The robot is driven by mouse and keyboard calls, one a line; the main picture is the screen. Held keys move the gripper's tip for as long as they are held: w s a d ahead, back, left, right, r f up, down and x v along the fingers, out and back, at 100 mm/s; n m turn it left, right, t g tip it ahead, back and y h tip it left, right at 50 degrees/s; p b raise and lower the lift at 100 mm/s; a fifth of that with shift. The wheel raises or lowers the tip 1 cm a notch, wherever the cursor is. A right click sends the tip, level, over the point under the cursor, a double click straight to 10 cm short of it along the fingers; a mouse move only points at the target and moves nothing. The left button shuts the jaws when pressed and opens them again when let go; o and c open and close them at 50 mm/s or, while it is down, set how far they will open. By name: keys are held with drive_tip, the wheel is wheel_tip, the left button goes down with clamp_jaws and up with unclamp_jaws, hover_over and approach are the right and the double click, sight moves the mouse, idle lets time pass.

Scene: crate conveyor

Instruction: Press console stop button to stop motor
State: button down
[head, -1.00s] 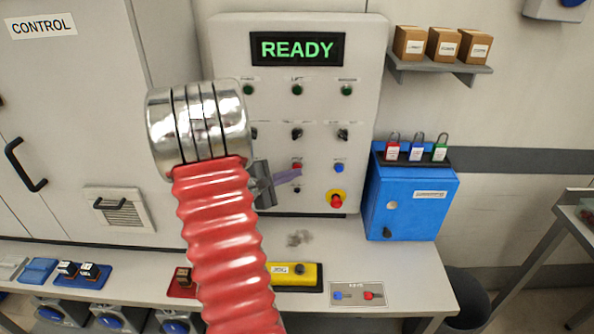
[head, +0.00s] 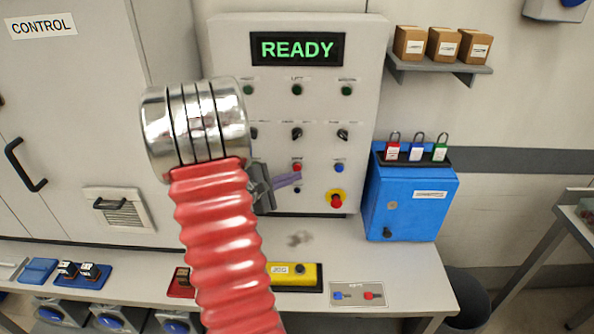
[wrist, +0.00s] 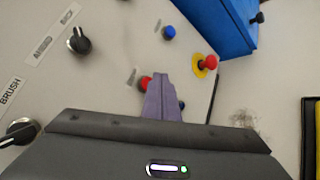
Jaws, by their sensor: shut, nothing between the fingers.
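The console panel (head: 225,60) stands upright with a display (head: 297,49) reading READY in green. A small red button (head: 297,167) sits low in its middle column, and also shows in the wrist view (wrist: 144,82). My gripper (head: 298,179) is shut and empty, its purple fingers just below the red button in the head view. In the wrist view the fingertips (wrist: 160,76) overlap the button's right edge; I cannot tell whether they touch it. A larger red mushroom button on a yellow ring (head: 336,199) is at lower right. Button labels are too small to read.
A blue button (head: 339,168) is right of the red one, and a small dark knob (head: 297,190) is below it. A blue box (head: 410,205) with padlocks stands right of the panel. A yellow JOG box (head: 296,276) sits on the bench below.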

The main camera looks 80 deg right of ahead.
drive_tip(key=shift+a, duration=0.1)
drive_tip(key=a, duration=0.2)
drive_tip(key=s+a, duration=0.1)
drive_tip(key=a, duration=0.1)
drive_tip(key=shift+a, duration=0.35)
idle(0.3)
idle(0.9)
